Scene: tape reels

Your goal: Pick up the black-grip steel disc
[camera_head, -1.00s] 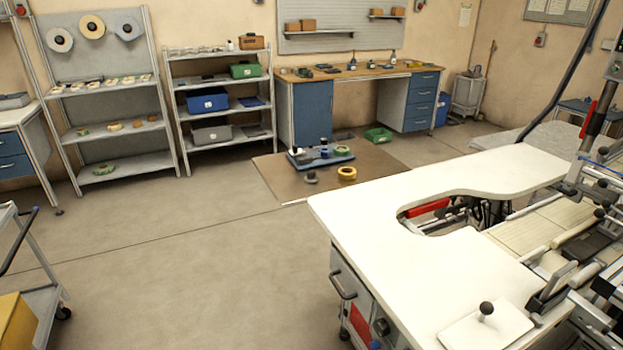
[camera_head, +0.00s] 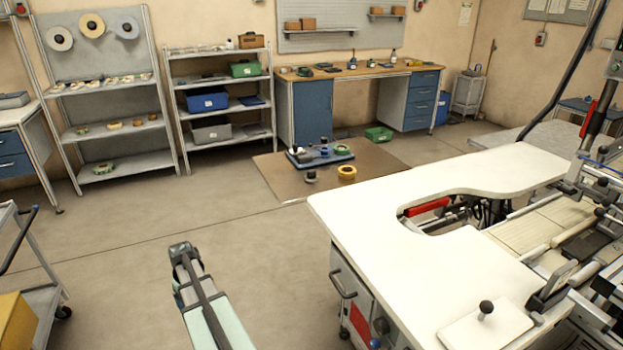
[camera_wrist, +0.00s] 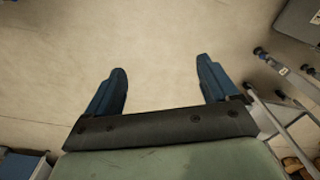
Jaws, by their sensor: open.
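A small dark-topped round piece (camera_head: 311,176) sits on the brown mat in the head view, left of a yellow tape ring; it looks like the black-grip steel disc, but it is too small to be sure. My gripper (camera_wrist: 162,70) is open and empty in the wrist view, its two blue fingers wide apart over bare floor. My arm (camera_head: 205,310) shows at the bottom of the head view, well short of the mat. The disc is not visible in the wrist view.
A white-topped machine table (camera_head: 375,240) stands at right. A trolley (camera_head: 35,270) stands at left. The floor between is clear.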

